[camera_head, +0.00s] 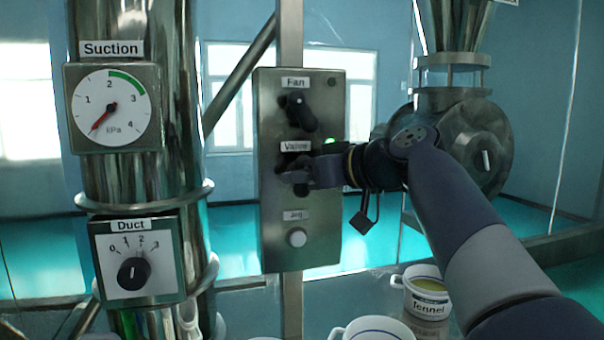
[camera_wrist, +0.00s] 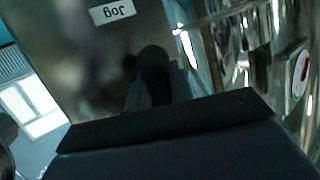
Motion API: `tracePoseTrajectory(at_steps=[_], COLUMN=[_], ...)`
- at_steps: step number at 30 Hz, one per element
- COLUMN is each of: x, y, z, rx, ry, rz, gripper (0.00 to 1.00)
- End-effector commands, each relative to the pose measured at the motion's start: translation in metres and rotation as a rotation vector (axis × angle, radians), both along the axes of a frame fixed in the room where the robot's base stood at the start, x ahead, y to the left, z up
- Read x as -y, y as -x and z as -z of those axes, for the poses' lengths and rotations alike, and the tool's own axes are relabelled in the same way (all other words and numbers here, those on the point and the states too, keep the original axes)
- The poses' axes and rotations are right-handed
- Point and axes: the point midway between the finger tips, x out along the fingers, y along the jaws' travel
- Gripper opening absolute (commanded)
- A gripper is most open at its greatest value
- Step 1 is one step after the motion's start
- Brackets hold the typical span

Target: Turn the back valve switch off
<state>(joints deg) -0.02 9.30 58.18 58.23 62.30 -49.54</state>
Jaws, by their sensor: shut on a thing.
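The grey control panel (camera_head: 275,230) carries a Fan switch (camera_head: 300,110), a Valve switch (camera_head: 290,160) and a white jog button (camera_head: 297,237), one above another. My gripper (camera_head: 296,178) reaches in from the right and is shut on the dark knob of the Valve switch. A green light (camera_head: 333,141) glows beside the Valve label. In the wrist view the dark knob (camera_wrist: 153,68) stands at my gripper's jaws, with the Jog label (camera_wrist: 111,11) above it. My gripper covers much of the knob, so its exact angle is hard to tell.
Left of the panel are the Suction gauge (camera_head: 110,110) and the Duct dial (camera_head: 133,270) on a steel pipe. A labelled tub (camera_head: 427,291) and a white cup (camera_head: 372,330) stand below right.

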Motion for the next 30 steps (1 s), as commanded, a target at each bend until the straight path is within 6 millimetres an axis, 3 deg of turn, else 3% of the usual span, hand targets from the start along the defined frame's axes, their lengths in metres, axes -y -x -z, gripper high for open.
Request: tracePoseTrajectory(at_steps=[15,30], x=[-0.0015,-0.0009], y=[0.0004,0.0002], z=[-0.0017,0.0006], rx=[0.123,0.172], ry=[0.428,0.604], rz=[-0.002,0.0], gripper=[0.0,0.0])
